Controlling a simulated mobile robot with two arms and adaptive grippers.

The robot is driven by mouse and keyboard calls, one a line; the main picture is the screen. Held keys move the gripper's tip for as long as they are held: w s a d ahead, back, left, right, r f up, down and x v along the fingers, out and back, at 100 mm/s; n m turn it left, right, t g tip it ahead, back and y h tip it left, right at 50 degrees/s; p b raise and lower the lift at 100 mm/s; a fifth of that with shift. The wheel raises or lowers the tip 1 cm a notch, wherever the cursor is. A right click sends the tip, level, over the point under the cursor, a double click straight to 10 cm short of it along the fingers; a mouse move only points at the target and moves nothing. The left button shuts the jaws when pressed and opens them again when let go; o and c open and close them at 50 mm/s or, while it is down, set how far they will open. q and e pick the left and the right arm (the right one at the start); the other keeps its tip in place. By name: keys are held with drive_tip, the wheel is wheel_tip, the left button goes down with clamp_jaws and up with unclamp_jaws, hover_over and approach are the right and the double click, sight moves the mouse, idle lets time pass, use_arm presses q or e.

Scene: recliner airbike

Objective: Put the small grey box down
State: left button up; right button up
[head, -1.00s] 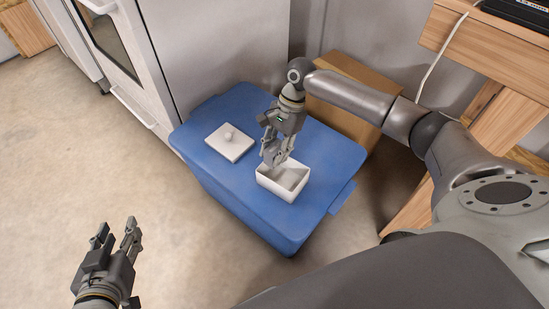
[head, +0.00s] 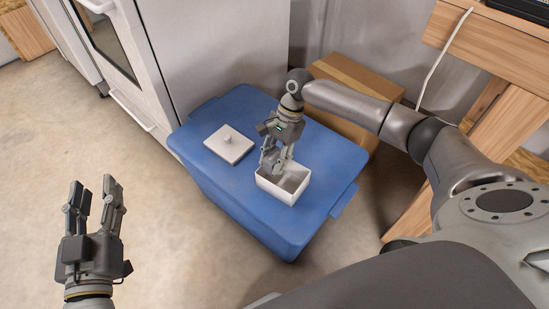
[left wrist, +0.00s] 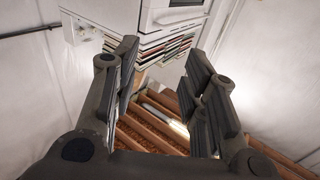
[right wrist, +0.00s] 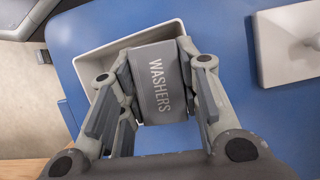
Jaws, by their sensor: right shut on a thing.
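The small grey box (right wrist: 157,82), lettered WASHERS, is between the fingers of my right gripper (right wrist: 152,95), which is shut on it. In the head view my right gripper (head: 275,162) points down over the open white box (head: 298,187) on a blue lidded bin (head: 228,196). The fingers hide most of the grey box there. In the right wrist view the grey box overlaps the white box (right wrist: 97,62); I cannot tell if it touches its floor. My left gripper (head: 94,192) is open and empty over the floor, also in the left wrist view (left wrist: 158,85).
A white lid (head: 229,144) with a knob lies on the blue bin, left of the white box. A cardboard box (head: 352,82) stands behind the bin. A wooden table (head: 490,45) is at right, a white appliance (head: 215,50) at back left. The floor at left is clear.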

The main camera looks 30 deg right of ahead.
drive_tip(key=shift+f, duration=0.15)
drive_tip(key=shift+f+p, duration=0.45)
drive_tip(key=shift+p, duration=0.1)
drive_tip(key=o, duration=1.1)
drive_tip(key=shift+c, duration=0.2)
use_arm(q)
drive_tip(key=f+g, duration=0.1)
drive_tip(key=f, duration=0.2)
drive_tip(key=a+f+g, duration=0.1)
drive_tip(key=shift+s+f+g+y, duration=0.3)
drive_tip(key=shift+s+y, duration=0.05)
drive_tip(key=shift+y, duration=0.05)
